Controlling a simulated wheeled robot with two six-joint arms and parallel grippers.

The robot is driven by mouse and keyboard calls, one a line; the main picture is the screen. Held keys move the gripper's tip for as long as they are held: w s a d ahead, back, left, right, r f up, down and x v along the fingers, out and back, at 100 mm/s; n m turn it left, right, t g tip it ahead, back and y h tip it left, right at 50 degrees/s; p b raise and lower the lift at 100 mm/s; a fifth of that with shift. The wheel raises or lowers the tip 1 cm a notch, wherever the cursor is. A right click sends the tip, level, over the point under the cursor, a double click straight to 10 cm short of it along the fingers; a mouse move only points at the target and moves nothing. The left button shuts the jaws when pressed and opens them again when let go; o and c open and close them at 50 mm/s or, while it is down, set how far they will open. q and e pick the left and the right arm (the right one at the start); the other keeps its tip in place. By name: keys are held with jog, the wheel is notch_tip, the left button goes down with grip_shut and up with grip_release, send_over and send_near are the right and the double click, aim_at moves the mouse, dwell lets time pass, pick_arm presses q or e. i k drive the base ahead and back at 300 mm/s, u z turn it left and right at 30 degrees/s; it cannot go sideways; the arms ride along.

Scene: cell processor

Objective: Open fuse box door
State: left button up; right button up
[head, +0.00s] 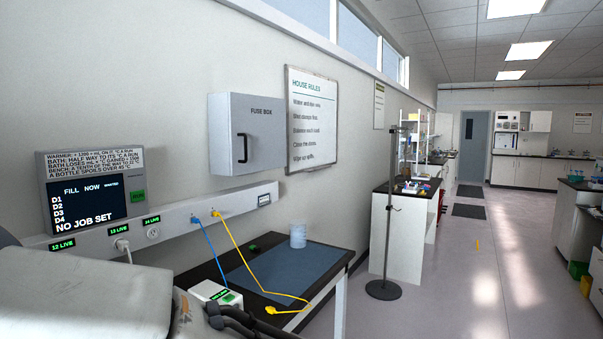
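The fuse box (262,134) is a grey wall cabinet in the upper middle of the head view, marked "FUSE BOX". Its door (266,148) looks shut. A dark vertical handle (243,148) sits near the door's left edge. No gripper fingers show in this view. A large grey piece, partly cut off at the lower left, hides part of the bench area. Nothing touches the fuse box or its handle.
Below the box, a wall rail (180,222) has blue and yellow cables plugged in. A dark bench (290,270) stands beneath with a clear container (298,236). A stand (388,230) is to the right. Open floor (480,270) lies beyond it.

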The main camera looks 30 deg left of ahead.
aim_at(258, 123)
jog(key=i, duration=1.75)
jog(key=u, duration=1.15)
